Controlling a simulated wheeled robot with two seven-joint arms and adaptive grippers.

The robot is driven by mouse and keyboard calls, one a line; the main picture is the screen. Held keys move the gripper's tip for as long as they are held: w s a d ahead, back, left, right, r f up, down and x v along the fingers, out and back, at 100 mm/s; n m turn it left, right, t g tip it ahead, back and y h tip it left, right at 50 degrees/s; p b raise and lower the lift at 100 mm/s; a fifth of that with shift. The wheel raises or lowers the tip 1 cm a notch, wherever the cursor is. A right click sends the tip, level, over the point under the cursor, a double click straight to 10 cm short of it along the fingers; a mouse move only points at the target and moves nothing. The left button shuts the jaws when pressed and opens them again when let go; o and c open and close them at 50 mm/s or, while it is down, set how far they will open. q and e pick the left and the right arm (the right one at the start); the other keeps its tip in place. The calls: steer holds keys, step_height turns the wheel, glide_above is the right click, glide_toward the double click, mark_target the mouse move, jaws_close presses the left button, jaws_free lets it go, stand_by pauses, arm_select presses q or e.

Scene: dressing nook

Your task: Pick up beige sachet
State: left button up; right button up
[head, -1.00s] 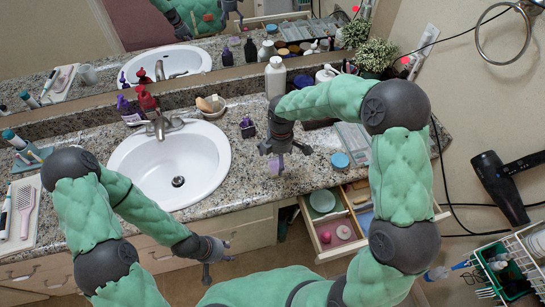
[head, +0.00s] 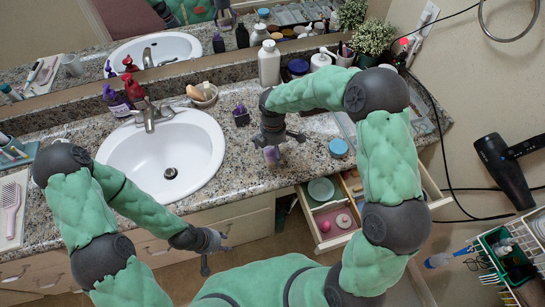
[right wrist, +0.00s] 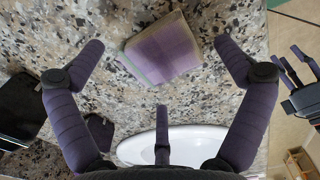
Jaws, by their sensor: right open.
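A small square pad (right wrist: 162,48), purple on its face with pale beige edges, lies on the speckled counter in the right wrist view; it appears to be the sachet. In the head view it shows as a small purplish patch (head: 272,155) below my right gripper (head: 277,143), mostly hidden by it. My right gripper is open and empty above the counter. In the right wrist view its spread fingers (right wrist: 160,55) stand either side of the pad, apart from it. My left gripper (head: 212,251) hangs in front of the counter, away from the pad; its finger state is unclear.
The white sink (head: 163,155) lies left of the pad. A dark container with purple contents (head: 241,115) and a blue-lidded jar (head: 338,147) stand nearby. An open drawer (head: 332,220) is below the right arm. Bottles (head: 268,62) line the back.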

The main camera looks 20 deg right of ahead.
step_height(320, 180, down, 2)
steer(key=shift+f, duration=0.1)
arm_select(q)
steer(key=shift+f, duration=0.5)
arm_select(e)
steer(key=c, duration=1)
steer(key=shift+r, duration=0.55)
step_height(320, 180, up, 2)
steer(key=shift+r+p, duration=0.1)
steer(key=shift+p, duration=0.7)
arm_select(q)
step_height(320, 180, up, 7)
steer(key=p, duration=0.4)
steer(key=shift+f+p, duration=0.2)
steer(key=shift+p, duration=0.15)
arm_select(e)
steer(key=s+a+r, duration=0.6)
steer(key=s+r, duration=0.3)
steer(key=s, duration=0.3)
steer(key=shift+s+a+r, duration=0.15)
steer(key=shift+a+r, duration=0.2)
steer(key=shift+a, duration=0.05)
